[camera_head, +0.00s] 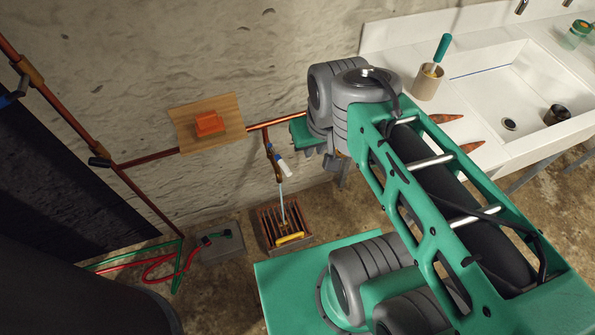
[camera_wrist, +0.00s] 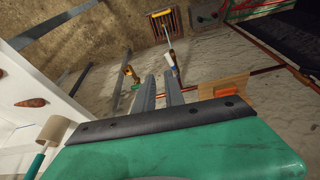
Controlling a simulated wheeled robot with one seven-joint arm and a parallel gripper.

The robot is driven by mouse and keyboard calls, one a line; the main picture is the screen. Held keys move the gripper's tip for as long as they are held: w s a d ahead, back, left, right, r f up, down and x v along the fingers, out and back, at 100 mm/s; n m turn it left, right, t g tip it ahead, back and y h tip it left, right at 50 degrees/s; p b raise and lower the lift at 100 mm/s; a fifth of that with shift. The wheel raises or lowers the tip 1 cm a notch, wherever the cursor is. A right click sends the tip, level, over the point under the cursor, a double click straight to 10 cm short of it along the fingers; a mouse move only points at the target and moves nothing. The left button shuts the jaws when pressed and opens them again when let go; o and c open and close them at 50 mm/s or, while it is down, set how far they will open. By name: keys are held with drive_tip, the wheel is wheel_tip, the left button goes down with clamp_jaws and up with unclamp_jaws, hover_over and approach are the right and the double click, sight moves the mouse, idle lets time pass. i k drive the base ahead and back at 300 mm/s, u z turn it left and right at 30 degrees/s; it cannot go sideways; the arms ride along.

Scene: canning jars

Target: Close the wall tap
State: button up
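The wall tap (camera_head: 276,168) is a brown, copper-coloured fitting hanging from a horizontal copper pipe (camera_head: 155,157). A white-and-blue piece (camera_head: 284,166) sits beside its body; I cannot tell which way any lever is turned. A pale, thin stream (camera_head: 281,203) runs from it down to a slatted grate (camera_head: 269,222). The tap also shows in the wrist view (camera_wrist: 170,58). My gripper (camera_wrist: 159,76) is open and empty, its two grey fingers apart, with the tap just beyond their tips. In the head view the gripper is right of the tap, partly hidden by my wrist.
An orange box (camera_head: 209,123) on a wooden board (camera_head: 233,107) is on the wall at left. A white sink counter (camera_head: 480,125) with a beige cup (camera_head: 428,84) stands at right. Red and green hoses (camera_head: 160,268) lie at lower left.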

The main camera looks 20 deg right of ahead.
sight(281, 162)
drive_tip(key=k, duration=0.65)
drive_tip(key=u, duration=0.75)
drive_tip(key=i, duration=1)
drive_tip(key=z, duration=0.05)
